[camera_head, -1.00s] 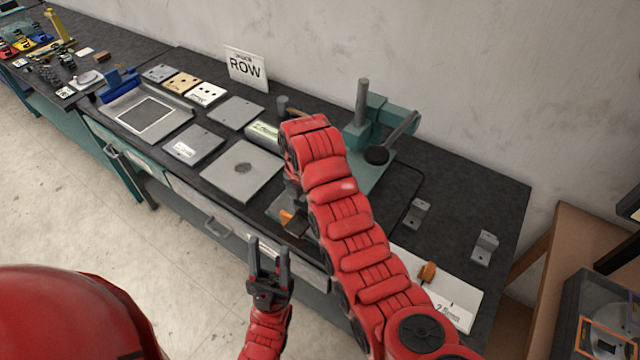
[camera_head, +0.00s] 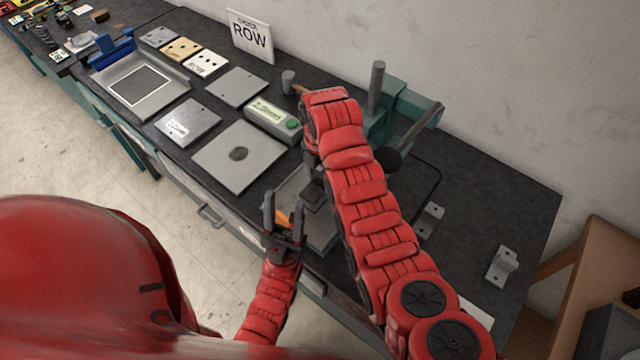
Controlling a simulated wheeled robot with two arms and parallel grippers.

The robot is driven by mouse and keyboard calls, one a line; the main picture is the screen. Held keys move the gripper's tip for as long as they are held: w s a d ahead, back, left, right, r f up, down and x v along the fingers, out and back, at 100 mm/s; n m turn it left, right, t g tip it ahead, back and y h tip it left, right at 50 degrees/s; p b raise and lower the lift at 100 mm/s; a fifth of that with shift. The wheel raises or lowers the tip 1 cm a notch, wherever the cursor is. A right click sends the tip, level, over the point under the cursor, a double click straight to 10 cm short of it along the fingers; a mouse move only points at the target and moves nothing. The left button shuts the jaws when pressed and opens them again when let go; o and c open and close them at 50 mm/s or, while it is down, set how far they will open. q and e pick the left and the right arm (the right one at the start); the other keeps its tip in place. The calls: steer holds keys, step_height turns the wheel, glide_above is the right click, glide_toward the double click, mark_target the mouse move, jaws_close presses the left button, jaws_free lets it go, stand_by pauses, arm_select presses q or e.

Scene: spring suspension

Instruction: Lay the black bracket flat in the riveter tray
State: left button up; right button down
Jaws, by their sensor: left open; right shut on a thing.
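The riveter is a teal press (camera_head: 376,92) with a grey post and a lever, partly behind my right arm. A grey metal tray (camera_head: 322,238) lies in front of it, partly covered by that arm. My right gripper (camera_head: 314,181) points down over the tray, mostly hidden by its own arm. It is shut on a small dark piece (camera_head: 313,197), which looks like the black bracket; whether it touches the tray I cannot tell. My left gripper (camera_head: 284,212) is open, fingers up, at the tray's left front edge. An orange piece shows between its fingers; the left gripper looks empty.
A grey plate with a round mark (camera_head: 238,157) and a green-buttoned box (camera_head: 270,119) are left of the tray. Small metal brackets (camera_head: 431,219) and (camera_head: 502,266) lie to the right.

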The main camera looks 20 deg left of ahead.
mark_target(320, 183)
steer(key=shift+w+f, duration=0.1)
steer(key=shift+f, duration=0.15)
steer(key=shift+f+p, duration=0.4)
steer(key=shift+s+f+p, duration=0.2)
steer(key=shift+f+p, duration=0.2)
steer(key=shift+f, duration=0.6)
steer(key=shift+w+f, duration=0.1)
steer(key=shift+w, duration=0.05)
steer(key=shift+f, duration=0.1)
steer(key=shift+c, duration=0.6)
jaws_free()
